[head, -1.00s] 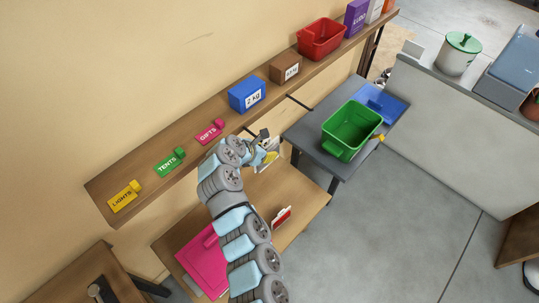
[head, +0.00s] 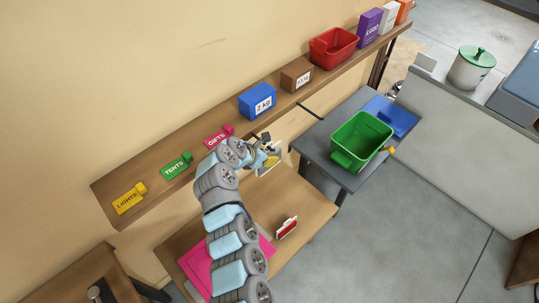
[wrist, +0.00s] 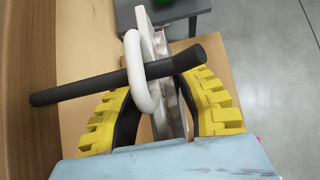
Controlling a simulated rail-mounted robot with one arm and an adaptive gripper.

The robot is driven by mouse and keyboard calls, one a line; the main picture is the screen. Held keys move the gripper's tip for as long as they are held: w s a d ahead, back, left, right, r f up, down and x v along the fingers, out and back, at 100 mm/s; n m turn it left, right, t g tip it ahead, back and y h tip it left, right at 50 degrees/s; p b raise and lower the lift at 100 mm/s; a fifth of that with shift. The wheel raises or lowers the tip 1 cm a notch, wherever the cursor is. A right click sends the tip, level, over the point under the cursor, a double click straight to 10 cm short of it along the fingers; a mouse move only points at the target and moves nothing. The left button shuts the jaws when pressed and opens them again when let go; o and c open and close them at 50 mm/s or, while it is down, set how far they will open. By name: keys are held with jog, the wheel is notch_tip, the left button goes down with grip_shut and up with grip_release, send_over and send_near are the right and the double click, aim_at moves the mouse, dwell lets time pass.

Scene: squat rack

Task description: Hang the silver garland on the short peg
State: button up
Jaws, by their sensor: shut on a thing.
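My gripper (wrist: 165,108) has yellow ribbed fingers shut on a flat silver-grey piece (wrist: 172,112), which I take as the silver garland's body. A white ring (wrist: 139,46) stands above it, apparently part of it. A dark round peg (wrist: 80,88) crosses the wrist view, and the ring appears to loop around it. Contact between ring and peg is unclear. In the head view my gripper (head: 268,155) is just below the shelf, under the blue box, and the held piece shows only as a small pale patch. Which peg is the short one is unclear.
The wall shelf (head: 150,180) carries a blue box (head: 258,101), brown box (head: 297,75) and red bin (head: 333,47). Another dark peg (head: 311,109) projects below it. A green bin (head: 362,140) stands on a grey table right; a red-and-white item (head: 287,228) stands on the lower wooden table.

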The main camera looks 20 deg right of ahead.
dwell(0.4)
jog(key=o, duration=1.1)
jog(key=shift+c, duration=0.2)
jog(key=shift+r, duration=0.1)
jog(key=v, duration=1.2)
